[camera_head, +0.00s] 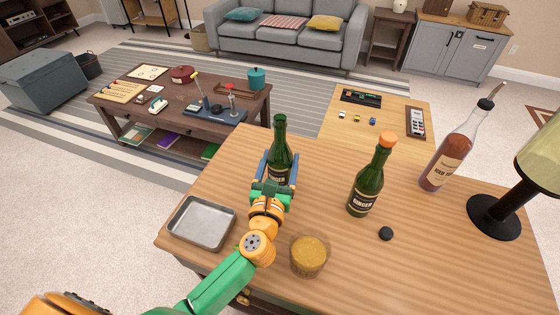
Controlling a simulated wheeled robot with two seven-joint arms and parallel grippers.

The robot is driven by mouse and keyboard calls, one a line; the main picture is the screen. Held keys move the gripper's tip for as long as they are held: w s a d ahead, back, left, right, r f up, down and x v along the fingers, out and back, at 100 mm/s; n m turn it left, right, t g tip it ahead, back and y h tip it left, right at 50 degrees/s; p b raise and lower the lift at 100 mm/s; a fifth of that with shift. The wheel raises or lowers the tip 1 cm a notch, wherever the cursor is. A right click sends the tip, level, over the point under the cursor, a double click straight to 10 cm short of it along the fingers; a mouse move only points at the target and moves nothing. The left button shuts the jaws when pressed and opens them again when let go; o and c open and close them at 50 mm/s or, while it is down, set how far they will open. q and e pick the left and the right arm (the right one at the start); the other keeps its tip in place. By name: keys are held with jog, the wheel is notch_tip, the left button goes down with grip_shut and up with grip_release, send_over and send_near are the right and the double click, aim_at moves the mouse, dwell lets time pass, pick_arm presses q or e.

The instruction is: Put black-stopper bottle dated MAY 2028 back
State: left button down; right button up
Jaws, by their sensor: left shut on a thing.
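My left gripper (277,172) is shut on a dark green bottle (281,145), which stands upright between its fingers. This bottle's mouth shows no stopper, and its label is partly hidden by the gripper. A small black stopper (386,233) lies on the wooden table to the right. A second green bottle (368,182) with an orange stopper (388,139) and a label reading GINGER stands right of my gripper. No date is readable on any bottle. My right gripper is not in view.
On the wooden table (330,150) are a metal tray (202,223) at the left, a cork-coloured round container (308,256) near the front, and a lamp (494,217) at the right. A low brown table (135,107) with many small items stands behind at the left.

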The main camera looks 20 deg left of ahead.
pick_arm(q)
jog(key=shift+c, duration=1.1)
grip_release()
jog(key=shift+s+r, duration=0.1)
jog(key=shift+r, duration=0.1)
jog(key=s, duration=0.3)
jog(key=s+d+b, duration=0.1)
jog(key=s, duration=0.3)
jog(key=s+b, duration=0.1)
jog(key=s, duration=0.3)
jog(key=shift+s+d+f, duration=0.1)
jog(key=shift+d+f, duration=0.05)
jog(key=shift+d, duration=0.05)
jog(key=shift+s, duration=0.3)
